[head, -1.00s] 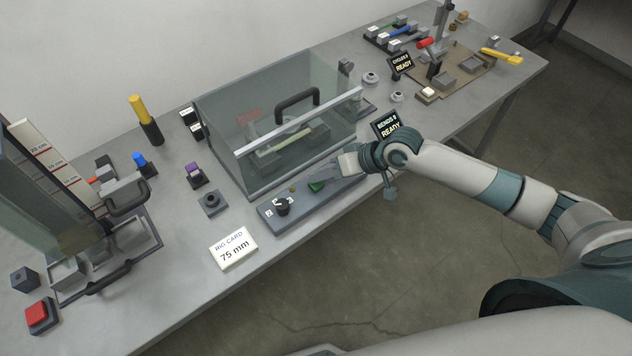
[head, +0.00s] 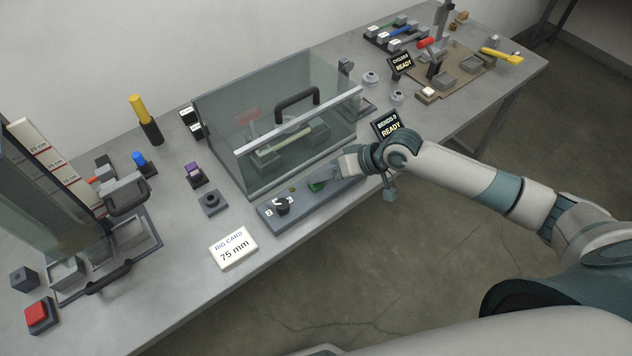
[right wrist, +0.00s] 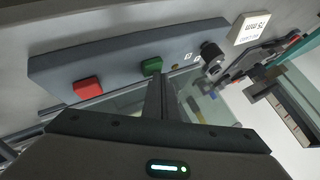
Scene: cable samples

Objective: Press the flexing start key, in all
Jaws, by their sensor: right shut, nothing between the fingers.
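The green key (head: 315,187) sits on the grey control panel (head: 262,217) in front of the clear-walled flexing box. My right gripper (head: 325,180) is shut and empty, its fingertips right at the green key and partly covering it in the head view. In the right wrist view the fingertips (right wrist: 157,79) are just beside the green key (right wrist: 151,65); I cannot tell whether they touch it. A red key (right wrist: 88,88) is on the same panel. The display (head: 387,126) reads BENDS 0, READY. My left gripper is not in view.
A black knob (head: 282,207) stands on the panel. The clear box (head: 225,140) with a black handle rises just behind. A card (head: 233,248) reads RIG CARD 75 mm. Another rig with a red key (head: 38,312) is at the left. The table's front edge is close.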

